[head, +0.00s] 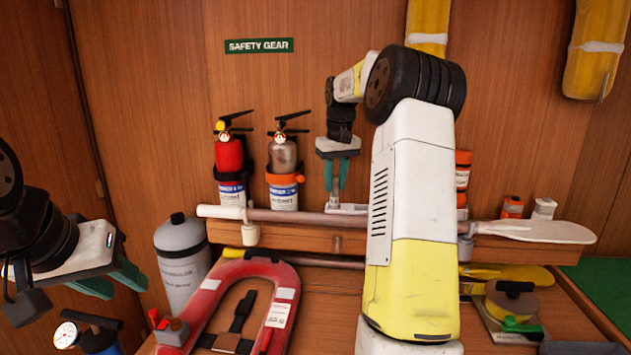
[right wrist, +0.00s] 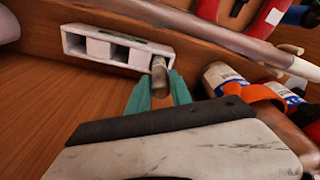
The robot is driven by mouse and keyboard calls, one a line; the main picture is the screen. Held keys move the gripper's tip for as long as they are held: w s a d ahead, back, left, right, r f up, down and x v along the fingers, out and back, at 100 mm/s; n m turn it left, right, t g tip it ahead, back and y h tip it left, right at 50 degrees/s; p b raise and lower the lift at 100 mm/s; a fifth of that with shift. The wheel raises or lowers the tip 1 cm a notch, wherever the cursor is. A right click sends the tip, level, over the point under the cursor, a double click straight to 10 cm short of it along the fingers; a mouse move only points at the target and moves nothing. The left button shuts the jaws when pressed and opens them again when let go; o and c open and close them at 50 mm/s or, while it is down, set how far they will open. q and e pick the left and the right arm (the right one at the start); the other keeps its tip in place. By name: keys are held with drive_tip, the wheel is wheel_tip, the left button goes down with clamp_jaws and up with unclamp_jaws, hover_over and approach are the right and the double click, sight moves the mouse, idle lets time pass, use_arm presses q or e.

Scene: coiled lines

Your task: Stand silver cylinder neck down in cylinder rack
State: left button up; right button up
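The silver cylinder (right wrist: 160,78) is a small grey metal cartridge between the teal fingertips of my right gripper (right wrist: 162,92). Its far, narrower end points at the right end of the white cylinder rack (right wrist: 88,44). I cannot tell whether that end is inside a slot or just above it. In the head view, my right gripper (head: 336,182) points down over the rack (head: 350,208), which is partly hidden by my right arm. The fingers are close together on the cylinder. My left gripper (head: 118,284) is empty, fingers apart, at the lower left.
A red extinguisher (head: 229,160) and a silver extinguisher (head: 284,158) stand left of the right gripper. A long pole (head: 290,216) runs along the shelf front. A red horseshoe lifejacket (head: 205,303) and a grey tank (head: 183,265) are below. My right arm hides the shelf's middle.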

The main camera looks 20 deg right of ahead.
drive_tip(key=shift+o, duration=1.3)
drive_tip(key=shift+r, duration=0.1)
wheel_tip(320, 180, up, 12)
drive_tip(key=s, duration=0.1)
drive_tip(key=s+a+r+t, duration=0.1)
drive_tip(key=s+a+r, duration=0.1)
drive_tip(key=s+a, duration=0.55)
drive_tip(key=s+a+f+t, duration=0.1)
drive_tip(key=s+a+f, duration=0.2)
drive_tip(key=s, duration=0.4)
drive_tip(key=s+a+f+t+y, duration=0.1)
drive_tip(key=s+a+f, duration=0.2)
drive_tip(key=s+f, duration=0.2)
drive_tip(key=s+a+f+t+y, duration=0.1)
drive_tip(key=s+a+f, duration=0.2)
drive_tip(key=s, duration=0.8)
drive_tip(key=shift+s+a+f+t, duration=0.3)
drive_tip(key=shift+f+t, duration=0.1)
drive_tip(key=shift+f, duration=0.55)
